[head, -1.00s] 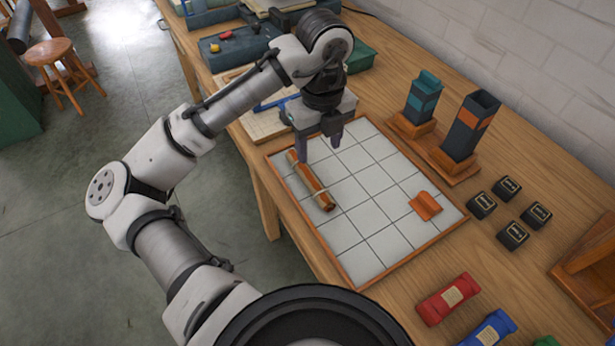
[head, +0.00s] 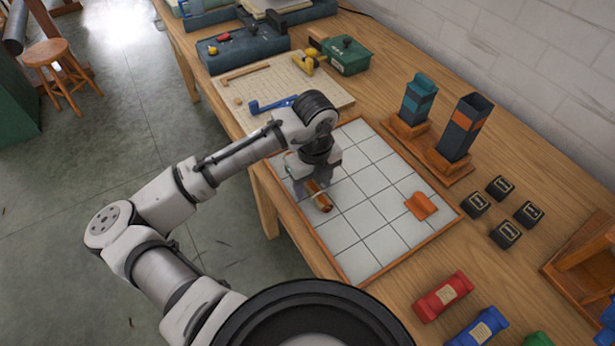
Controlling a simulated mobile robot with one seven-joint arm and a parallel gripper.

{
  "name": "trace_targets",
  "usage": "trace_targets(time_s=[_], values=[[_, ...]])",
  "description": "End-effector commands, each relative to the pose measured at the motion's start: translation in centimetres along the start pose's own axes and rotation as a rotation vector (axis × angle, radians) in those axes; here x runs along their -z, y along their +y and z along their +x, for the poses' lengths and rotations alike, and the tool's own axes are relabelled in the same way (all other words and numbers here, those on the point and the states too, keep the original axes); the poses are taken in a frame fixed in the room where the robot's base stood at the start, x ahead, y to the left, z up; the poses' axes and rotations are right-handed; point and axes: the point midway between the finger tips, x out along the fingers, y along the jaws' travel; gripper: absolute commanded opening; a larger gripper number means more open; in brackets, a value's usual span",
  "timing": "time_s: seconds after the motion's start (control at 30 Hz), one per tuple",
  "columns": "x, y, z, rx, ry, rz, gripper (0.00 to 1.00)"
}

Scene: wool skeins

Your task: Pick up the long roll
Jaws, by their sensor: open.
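The long roll (head: 321,199) is brown-orange with a pale band around it. It lies on the white gridded board (head: 376,216) near the board's left edge. My gripper (head: 309,190) is low over the roll, and its fingers are at the roll's upper part. The gripper and wrist hide the roll's far end. The jaws are open, and I cannot see whether the fingers touch the roll. A short orange piece (head: 421,206) lies apart on the right side of the board.
Dark upright boxes (head: 463,128) stand in a wooden holder behind the board. Several small black blocks (head: 500,188) sit to the right. Red (head: 443,297) and blue (head: 478,328) wrapped skeins lie at the front right. A cream mat with tools (head: 270,92) lies beyond the board.

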Motion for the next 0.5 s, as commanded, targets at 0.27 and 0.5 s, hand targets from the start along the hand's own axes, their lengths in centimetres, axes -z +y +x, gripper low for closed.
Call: trace_targets(time_s=[0.27,0.5], values=[[-0.01,0.00,0.02,0.000,0.000,-0.001,0.43],[-0.01,0.00,0.00,0.000,0.000,-0.001,0.12]])
